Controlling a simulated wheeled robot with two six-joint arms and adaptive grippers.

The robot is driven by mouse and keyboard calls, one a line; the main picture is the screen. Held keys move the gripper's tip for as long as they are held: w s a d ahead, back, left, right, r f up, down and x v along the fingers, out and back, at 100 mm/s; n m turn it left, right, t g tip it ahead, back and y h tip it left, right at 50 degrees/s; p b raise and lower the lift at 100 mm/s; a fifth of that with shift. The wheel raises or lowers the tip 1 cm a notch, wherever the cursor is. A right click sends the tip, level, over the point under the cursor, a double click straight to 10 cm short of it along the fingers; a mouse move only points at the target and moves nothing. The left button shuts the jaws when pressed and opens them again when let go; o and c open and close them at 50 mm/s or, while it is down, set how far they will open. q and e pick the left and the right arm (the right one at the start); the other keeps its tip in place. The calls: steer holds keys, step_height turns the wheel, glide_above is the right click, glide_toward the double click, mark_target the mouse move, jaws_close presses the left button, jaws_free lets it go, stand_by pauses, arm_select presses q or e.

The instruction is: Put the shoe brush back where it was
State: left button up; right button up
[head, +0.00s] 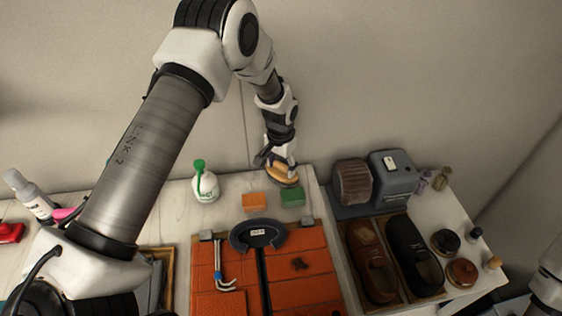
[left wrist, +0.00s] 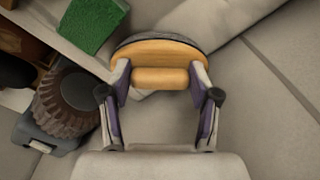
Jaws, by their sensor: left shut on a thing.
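The shoe brush (left wrist: 160,54) has a tan wooden body and a dark edge of bristles, seen in the left wrist view. My left gripper (left wrist: 160,78) is shut on its wooden grip, one finger at each end. In the head view the brush (head: 284,174) shows under my left gripper (head: 279,163), near the back edge of the table, behind the green block. I cannot tell whether the brush touches the table. Part of my right arm shows at the right edge of the head view, but its gripper does not.
A green block (head: 292,197) and an orange block (head: 254,202) lie just in front. A white bottle (head: 204,185) with a green top stands left. A grey machine with a brown roller brush (head: 353,182) stands right, behind two shoes (head: 408,252). An orange mat (head: 300,262) lies in front.

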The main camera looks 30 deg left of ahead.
arm_select(q)
steer(key=shift+w+a+f, duration=0.1)
steer(key=shift+w+a, duration=0.1)
steer(key=shift+a+f, duration=0.1)
steer(key=shift+f, duration=0.05)
arm_select(e)
steer(key=shift+a+r, duration=0.15)
steer(key=shift+r, duration=0.2)
arm_select(q)
steer(key=shift+f, duration=0.15)
arm_select(e)
steer(key=shift+f, duration=0.1)
arm_select(q)
steer(key=o, duration=1.6)
steer(key=shift+c, duration=0.2)
